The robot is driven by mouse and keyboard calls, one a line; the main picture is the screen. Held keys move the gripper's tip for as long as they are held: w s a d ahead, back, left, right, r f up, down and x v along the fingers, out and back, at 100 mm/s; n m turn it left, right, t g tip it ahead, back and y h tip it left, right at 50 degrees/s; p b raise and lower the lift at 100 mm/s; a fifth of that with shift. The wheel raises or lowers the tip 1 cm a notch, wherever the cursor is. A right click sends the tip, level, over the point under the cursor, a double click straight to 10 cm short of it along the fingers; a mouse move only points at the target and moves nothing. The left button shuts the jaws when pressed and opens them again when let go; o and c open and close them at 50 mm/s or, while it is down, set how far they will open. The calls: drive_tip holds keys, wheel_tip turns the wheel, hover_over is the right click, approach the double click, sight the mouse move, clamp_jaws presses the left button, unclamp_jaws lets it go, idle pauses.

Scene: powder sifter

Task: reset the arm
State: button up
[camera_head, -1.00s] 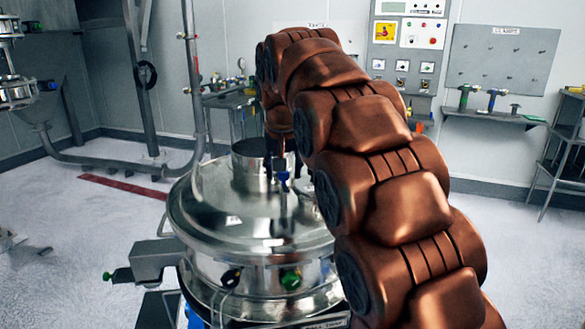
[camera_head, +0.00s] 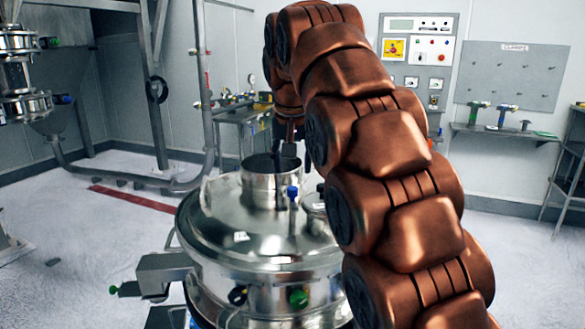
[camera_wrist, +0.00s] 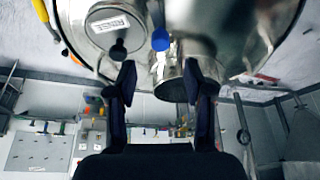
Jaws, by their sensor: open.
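My gripper (camera_wrist: 158,82) is open and empty in the wrist view, its two dark fingers apart. In the head view my gripper (camera_head: 285,148) is partly hidden by my copper arm and hangs above the sifter's lid. The steel sifter (camera_head: 262,262) has a round domed lid with an open cylindrical neck (camera_head: 262,190). A blue-topped upright fitting (camera_head: 292,193) stands on the lid just right of the neck, below the gripper and apart from it. In the wrist view the blue knob (camera_wrist: 160,39) lies beyond the gap between the fingers.
A round cap labelled RINSE (camera_wrist: 112,22) sits on the lid. A control panel (camera_head: 418,50) and a pegboard (camera_head: 513,75) with a tool shelf (camera_head: 500,130) are on the back wall. A steel pipe frame (camera_head: 160,100) stands left. Floor left of the sifter is mostly clear.

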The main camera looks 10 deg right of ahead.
drive_tip(key=shift+s, duration=0.1)
idle(0.3)
drive_tip(key=s+d+f+n+g, duration=0.1)
drive_tip(key=s+f+g, duration=0.1)
drive_tip(key=s+f, duration=0.6)
drive_tip(key=s+d+f+n+g+p, duration=0.1)
drive_tip(key=s+f, duration=0.8)
drive_tip(key=s, duration=0.9)
drive_tip(key=s+f+g+y+p, duration=0.1)
drive_tip(key=s+f+g, duration=0.2)
drive_tip(key=s+f, duration=0.6)
drive_tip(key=s, duration=0.4)
drive_tip(key=shift+s+d+f+n, duration=0.2)
drive_tip(key=shift+d+f+n, duration=0.05)
drive_tip(key=shift+d+n, duration=0.15)
